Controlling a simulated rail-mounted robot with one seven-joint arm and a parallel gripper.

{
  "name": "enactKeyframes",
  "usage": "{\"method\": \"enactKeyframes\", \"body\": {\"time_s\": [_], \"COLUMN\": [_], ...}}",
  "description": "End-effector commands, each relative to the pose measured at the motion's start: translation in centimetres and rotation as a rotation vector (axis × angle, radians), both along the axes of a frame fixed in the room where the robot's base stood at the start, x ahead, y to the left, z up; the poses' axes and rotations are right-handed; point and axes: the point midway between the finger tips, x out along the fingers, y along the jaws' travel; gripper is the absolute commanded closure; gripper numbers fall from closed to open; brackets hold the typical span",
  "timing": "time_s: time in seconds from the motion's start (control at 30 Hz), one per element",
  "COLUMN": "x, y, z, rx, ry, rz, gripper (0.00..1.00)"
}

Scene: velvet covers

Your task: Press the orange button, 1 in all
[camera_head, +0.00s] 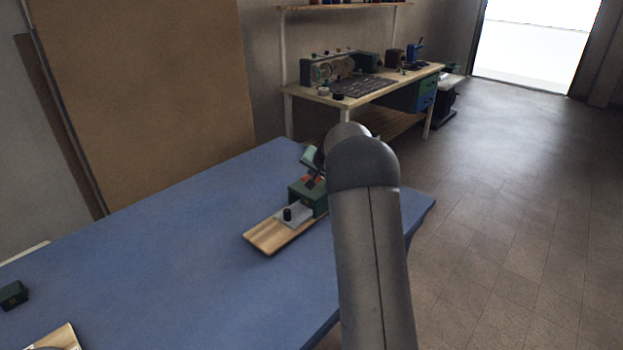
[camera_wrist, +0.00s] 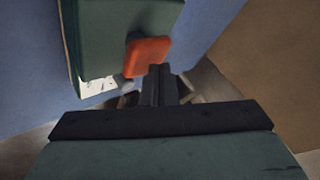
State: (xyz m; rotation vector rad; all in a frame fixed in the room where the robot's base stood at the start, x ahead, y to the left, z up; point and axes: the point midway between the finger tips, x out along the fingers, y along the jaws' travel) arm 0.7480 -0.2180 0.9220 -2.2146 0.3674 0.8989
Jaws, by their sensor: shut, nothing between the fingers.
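The orange button (camera_wrist: 147,56) is a rounded block on a dark green box (camera_wrist: 92,38) in the wrist view. In the head view a sliver of the button (camera_head: 313,179) shows on top of the green box (camera_head: 308,198), partly hidden by my gripper. My gripper (camera_wrist: 161,76) is shut and empty, its dark fingertips right next to the button's edge in the wrist view. In the head view my gripper (camera_head: 311,184) is just above the box. I cannot tell whether the fingertips touch the button.
The box sits on a wooden board (camera_head: 263,238) with a grey plate and a black knob (camera_head: 287,214), on a blue table (camera_head: 170,250). A small dark box (camera_head: 13,295) lies at the far left. Much of the blue top between is clear. A workbench (camera_head: 365,90) stands behind.

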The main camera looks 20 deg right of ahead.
Motion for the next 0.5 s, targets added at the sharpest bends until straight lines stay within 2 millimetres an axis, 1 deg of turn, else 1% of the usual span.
{"method": "enactKeyframes", "body": {"time_s": [0.5], "x": [-0.03], "y": [0.04], "z": [-0.83], "rx": [0.0], "ry": [0.002], "rz": [0.001], "gripper": [1.0]}}
